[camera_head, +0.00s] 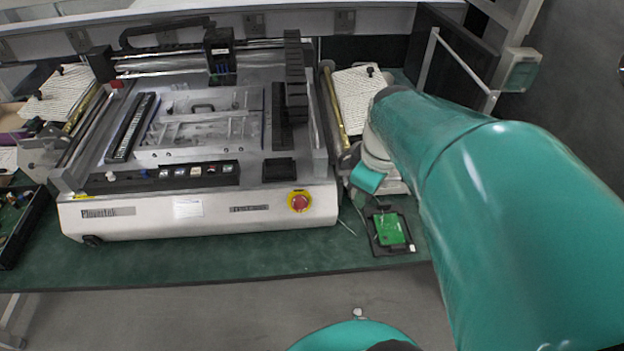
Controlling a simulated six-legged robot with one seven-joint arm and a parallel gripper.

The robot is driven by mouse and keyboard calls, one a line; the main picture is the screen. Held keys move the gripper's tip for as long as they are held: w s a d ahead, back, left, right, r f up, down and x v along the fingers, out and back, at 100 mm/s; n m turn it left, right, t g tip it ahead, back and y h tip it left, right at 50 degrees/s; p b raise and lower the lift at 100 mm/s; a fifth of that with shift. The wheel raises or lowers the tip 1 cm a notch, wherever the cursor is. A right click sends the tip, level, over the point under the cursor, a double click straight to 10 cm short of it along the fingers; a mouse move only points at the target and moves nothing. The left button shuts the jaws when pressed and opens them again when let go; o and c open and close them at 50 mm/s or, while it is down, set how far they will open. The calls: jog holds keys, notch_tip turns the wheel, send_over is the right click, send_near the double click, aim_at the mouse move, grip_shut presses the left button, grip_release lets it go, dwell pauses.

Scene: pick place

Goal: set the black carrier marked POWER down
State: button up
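A small flat black carrier (379,248) with a green circuit board (390,229) in it is at the right part of the green bench, near its front edge. I cannot read any marking on it. My teal arm reaches in from the lower right, and its white and teal wrist end is just behind the carrier. My gripper (381,205) is at the carrier's far edge. Its fingers are small and mostly hidden, so I cannot tell whether they grip the carrier or whether the carrier rests on the bench.
A large printing machine (130,222) with a red stop button (299,201) fills the bench left of the carrier. A black tray (22,238) with boards lies at the far left. The bench strip (230,258) before the machine is clear.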

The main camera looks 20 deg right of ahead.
jog(key=s+a+r+m+t, duration=0.3)
jog(key=a+r+m, duration=0.3)
jog(key=a, duration=0.5)
jog(key=shift+s+a+r+m+t, duration=0.2)
jog(key=shift+s+m+t, duration=0.1)
jog(key=shift+s, duration=0.3)
